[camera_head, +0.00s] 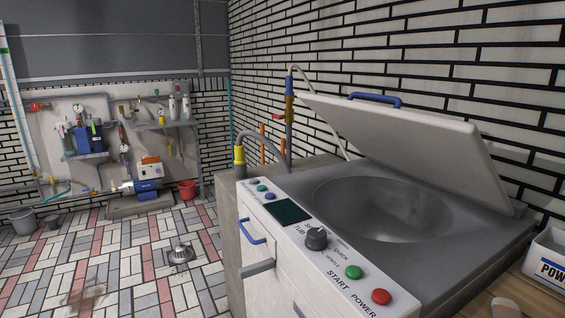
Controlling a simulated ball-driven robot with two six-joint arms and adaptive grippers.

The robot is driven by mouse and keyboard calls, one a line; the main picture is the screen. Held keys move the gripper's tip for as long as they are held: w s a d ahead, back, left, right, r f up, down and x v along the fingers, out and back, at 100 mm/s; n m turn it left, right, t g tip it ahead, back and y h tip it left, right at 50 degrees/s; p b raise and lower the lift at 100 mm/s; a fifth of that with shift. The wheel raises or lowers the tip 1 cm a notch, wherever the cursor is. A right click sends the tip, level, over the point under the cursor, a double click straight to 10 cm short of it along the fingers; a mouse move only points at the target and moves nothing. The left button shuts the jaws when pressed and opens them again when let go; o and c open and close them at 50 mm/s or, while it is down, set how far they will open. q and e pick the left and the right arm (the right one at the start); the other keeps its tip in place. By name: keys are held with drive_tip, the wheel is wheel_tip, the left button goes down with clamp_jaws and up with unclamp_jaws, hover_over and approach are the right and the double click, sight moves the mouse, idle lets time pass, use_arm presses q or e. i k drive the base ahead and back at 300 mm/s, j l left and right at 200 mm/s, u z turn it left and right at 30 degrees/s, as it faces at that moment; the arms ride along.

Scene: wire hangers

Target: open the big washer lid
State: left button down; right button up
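The big washer (290,215) stands at the centre right, with a white front and a grey top. Its white lid (410,135) is raised and tilted, hinged along the right side, with a blue handle (375,99) on its upper edge. The round grey tub (385,208) shows below the lid and looks empty. Neither of my grippers is in view.
The control panel has a dark knob (316,238), a green button (354,272) and a red button (381,297). A box (551,262) with lettering stands at the right edge. A brick wall rises behind the washer. Tiled floor (120,265) lies open at left.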

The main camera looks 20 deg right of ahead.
sight(450, 154)
drive_tip(key=j+z, duration=0.65)
drive_tip(key=z, duration=0.15)
